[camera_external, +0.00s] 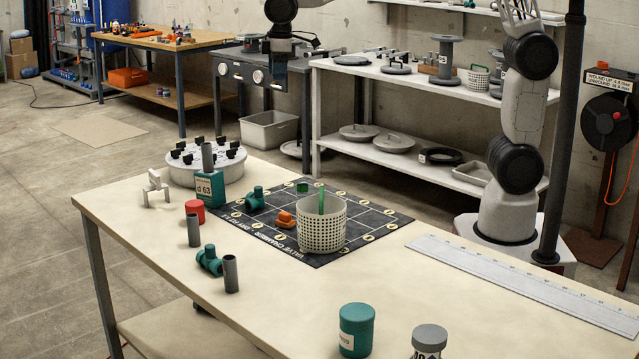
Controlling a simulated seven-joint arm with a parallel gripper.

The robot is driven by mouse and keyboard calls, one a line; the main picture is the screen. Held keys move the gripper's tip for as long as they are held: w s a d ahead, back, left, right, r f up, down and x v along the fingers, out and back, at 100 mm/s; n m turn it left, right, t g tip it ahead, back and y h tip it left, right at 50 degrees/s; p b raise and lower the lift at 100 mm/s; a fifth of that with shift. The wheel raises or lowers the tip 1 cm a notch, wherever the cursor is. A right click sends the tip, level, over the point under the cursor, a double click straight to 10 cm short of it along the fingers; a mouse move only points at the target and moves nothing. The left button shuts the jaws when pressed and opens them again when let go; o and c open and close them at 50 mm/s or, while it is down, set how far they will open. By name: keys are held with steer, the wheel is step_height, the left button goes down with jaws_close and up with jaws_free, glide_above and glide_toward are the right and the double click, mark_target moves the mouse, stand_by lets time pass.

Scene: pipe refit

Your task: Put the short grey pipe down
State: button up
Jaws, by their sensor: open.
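Grey pipes stand upright on the left part of the cream table (420,290): one grey pipe (193,231) near the red cap, and another grey pipe (231,274) next to a teal fitting (209,260). A third grey pipe (207,156) rises at the teal block marked d 63 (210,188); its lower part is hidden. I cannot tell which one is the short pipe. My gripper (279,76) is high above the far side of the table, small and dark against the back bench. It is open, and no pipe shows in it.
A black gridded mat (375,222) holds a white perforated basket (322,232), an orange fitting (286,219) and teal parts. A red cap (195,209), a round grey rack (180,174), two jars and a long ruler (530,285) are around it. The front middle is clear.

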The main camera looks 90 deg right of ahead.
steer(key=s+d+f+m, duration=0.1)
steer(key=s+f, duration=0.1)
steer(key=s, duration=1.8)
steer(key=s+d+f+m+t, duration=0.1)
steer(key=s+f+m, duration=0.1)
steer(key=s, duration=1.8)
steer(key=shift+s+f+t, duration=0.25)
steer(key=shift+f+t, duration=0.05)
steer(key=shift+f, duration=0.5)
